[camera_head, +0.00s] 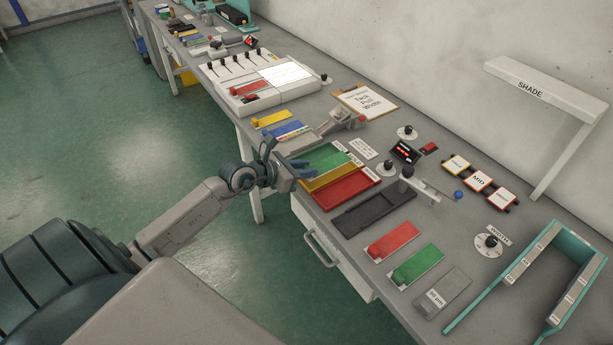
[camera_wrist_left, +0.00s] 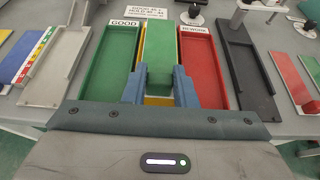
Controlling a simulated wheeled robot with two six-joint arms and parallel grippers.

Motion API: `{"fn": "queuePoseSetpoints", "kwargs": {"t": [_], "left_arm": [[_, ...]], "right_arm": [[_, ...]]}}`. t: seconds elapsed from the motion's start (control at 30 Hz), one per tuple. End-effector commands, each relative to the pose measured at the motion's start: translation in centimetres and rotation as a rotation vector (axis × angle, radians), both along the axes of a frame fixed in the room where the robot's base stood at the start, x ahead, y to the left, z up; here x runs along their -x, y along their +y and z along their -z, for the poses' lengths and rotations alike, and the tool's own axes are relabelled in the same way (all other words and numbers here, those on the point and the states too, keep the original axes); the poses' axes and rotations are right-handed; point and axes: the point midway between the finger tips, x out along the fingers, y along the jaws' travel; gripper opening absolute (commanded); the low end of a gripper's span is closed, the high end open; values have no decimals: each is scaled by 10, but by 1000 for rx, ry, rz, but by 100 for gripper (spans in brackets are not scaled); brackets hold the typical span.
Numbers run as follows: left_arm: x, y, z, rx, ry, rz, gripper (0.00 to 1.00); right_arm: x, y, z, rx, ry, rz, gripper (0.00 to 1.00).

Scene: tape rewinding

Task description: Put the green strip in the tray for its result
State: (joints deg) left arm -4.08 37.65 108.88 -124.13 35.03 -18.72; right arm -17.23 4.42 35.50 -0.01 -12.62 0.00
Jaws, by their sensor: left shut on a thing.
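My left gripper (camera_head: 290,171) is shut on a green strip (camera_wrist_left: 160,48), its blue fingers on either side of the strip's raised block in the left wrist view (camera_wrist_left: 159,82). In that view the strip lies over the middle, yellow tray (camera_wrist_left: 158,101) and hides most of it; its height above the tray is hard to tell. The green tray labelled GOOD (camera_wrist_left: 104,68) is on the left and the red tray labelled REWORK (camera_wrist_left: 201,62) on the right; both look empty. In the head view the yellow tray (camera_head: 321,177) and red tray (camera_head: 346,188) show beside the gripper. My right gripper is not in view.
A dark grey tray (camera_head: 373,212) lies beside the red one. A red strip (camera_head: 393,243), another green strip (camera_head: 416,266) and a grey block (camera_head: 443,294) lie nearer the front. A lever device (camera_head: 430,186), a small display (camera_head: 405,152) and a clipboard (camera_head: 365,102) stand around the trays.

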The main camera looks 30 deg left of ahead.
Motion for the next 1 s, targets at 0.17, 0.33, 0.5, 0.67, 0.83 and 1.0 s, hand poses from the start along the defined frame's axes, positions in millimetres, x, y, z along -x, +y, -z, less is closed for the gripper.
{"fn": "queuePoseSetpoints", "kwargs": {"t": [0.17, 0.33, 0.5, 0.67, 0.83, 1.0], "left_arm": [[-10, -2, 3, 3, 1, 1, 3], [-10, -2, 26, 5, 3, 0, 3], [-10, -2, 36, 0, 0, 1, 3], [-10, -2, 36, 0, 0, 1, 3], [-10, -2, 41, 1, 0, 1, 3], [-10, -2, 42, 1, 0, 1, 40]], "right_arm": [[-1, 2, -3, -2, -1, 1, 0], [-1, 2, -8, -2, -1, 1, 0], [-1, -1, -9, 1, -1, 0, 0], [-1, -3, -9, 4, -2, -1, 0], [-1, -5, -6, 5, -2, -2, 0], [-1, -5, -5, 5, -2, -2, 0]]}}
